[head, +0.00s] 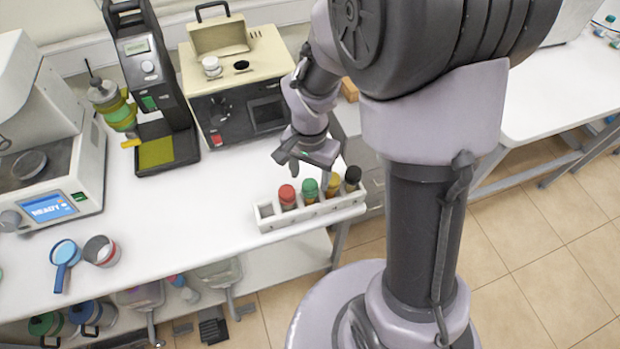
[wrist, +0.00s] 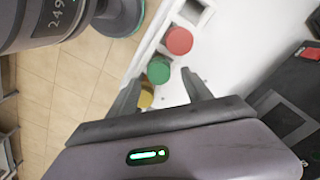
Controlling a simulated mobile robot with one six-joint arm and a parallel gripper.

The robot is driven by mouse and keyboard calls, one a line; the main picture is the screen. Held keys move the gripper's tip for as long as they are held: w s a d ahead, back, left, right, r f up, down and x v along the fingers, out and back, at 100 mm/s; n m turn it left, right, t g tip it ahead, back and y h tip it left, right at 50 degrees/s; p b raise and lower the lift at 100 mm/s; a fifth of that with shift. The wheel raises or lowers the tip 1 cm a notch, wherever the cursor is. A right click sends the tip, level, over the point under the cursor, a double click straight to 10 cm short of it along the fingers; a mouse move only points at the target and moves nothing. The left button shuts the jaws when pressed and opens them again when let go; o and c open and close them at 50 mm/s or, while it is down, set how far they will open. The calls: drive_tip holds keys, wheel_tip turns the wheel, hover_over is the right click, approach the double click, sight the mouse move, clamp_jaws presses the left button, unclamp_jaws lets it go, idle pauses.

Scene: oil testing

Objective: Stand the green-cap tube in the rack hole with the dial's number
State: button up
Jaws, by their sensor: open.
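The white rack (head: 268,221) stands near the front edge of the bench. It holds a red-cap tube (head: 287,195), the green-cap tube (head: 310,189), a yellow-cap tube (head: 333,185) and a black-cap tube (head: 352,176) in a row. My gripper (head: 304,163) is open and empty, just above the row. In the wrist view, the green cap (wrist: 158,70) shows between the fingertips, with the red cap (wrist: 179,40) beyond and the yellow cap (wrist: 146,97) partly behind the left finger. A dark dial (head: 220,110) seems to be on the beige tester's front; its number is unreadable.
The beige tester (head: 266,65) and a dark instrument (head: 150,70) stand behind the rack. A balance with a blue screen (head: 49,207), a magnifier (head: 65,252) and a cup (head: 101,250) are at the left. The bench between them is clear.

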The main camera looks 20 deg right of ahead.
wheel_tip(320, 180, up, 12)
drive_tip(key=s+r+t+p, duration=0.1)
drive_tip(key=p, duration=0.1)
drive_tip(key=s+a+r+n+t+y, duration=0.2)
drive_tip(key=s+a+r+n+t, duration=0.2)
drive_tip(key=s+r, duration=0.6)
drive_tip(key=shift+s+n+t, duration=0.4)
drive_tip(key=shift+s, duration=0.65)
wheel_tip(320, 180, down, 13)
drive_tip(key=b, duration=1.3)
drive_tip(key=shift+f+b, duration=0.2)
drive_tip(key=shift+b, duration=0.1)
